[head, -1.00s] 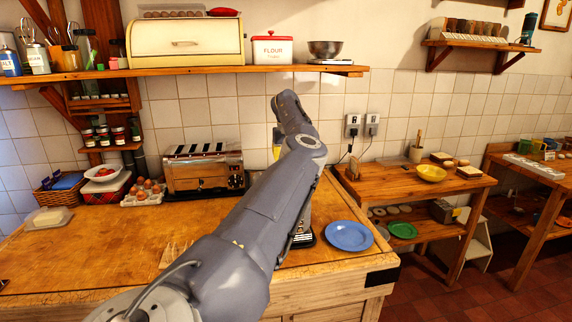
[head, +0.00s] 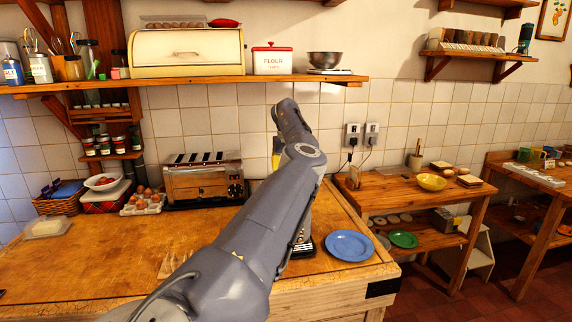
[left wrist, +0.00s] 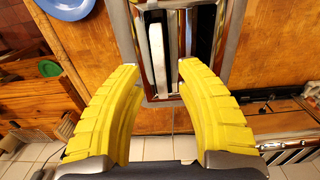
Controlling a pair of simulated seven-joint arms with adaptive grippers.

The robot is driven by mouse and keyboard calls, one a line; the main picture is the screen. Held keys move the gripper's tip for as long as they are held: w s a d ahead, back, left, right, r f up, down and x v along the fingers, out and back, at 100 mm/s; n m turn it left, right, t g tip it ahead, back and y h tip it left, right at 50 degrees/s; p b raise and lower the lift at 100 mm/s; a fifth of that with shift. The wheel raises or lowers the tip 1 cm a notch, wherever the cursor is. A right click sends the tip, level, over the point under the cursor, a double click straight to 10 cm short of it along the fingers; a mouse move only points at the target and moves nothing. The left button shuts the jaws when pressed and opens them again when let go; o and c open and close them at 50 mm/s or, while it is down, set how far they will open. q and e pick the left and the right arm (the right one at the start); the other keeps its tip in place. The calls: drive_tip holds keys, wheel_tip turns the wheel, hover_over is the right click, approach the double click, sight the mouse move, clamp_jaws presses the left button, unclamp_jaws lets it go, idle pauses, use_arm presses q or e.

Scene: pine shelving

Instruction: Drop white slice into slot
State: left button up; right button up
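A chrome toaster (left wrist: 215,75) with two long slots lies below my left gripper in the left wrist view. A white slice (left wrist: 157,60) sits in its left slot; the right slot looks dark and empty. My left gripper (left wrist: 163,72) has yellow fingers spread wide, one on each side of the slice's near end, with gaps to it. In the head view only a bit of the yellow left gripper (head: 277,152) shows behind my arm, which hides most of this toaster. My right gripper is in neither view.
A wider chrome toaster (head: 203,180) stands at the back, beside an egg carton (head: 143,203). A blue plate (head: 349,246) lies at the counter's right corner. A shelf (head: 200,82) runs above. The front left of the counter is mostly clear.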

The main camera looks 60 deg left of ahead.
use_arm(q)
wheel_tip(320, 180, up, 11)
drive_tip(key=shift+r, duration=0.2)
idle(0.4)
idle(0.5)
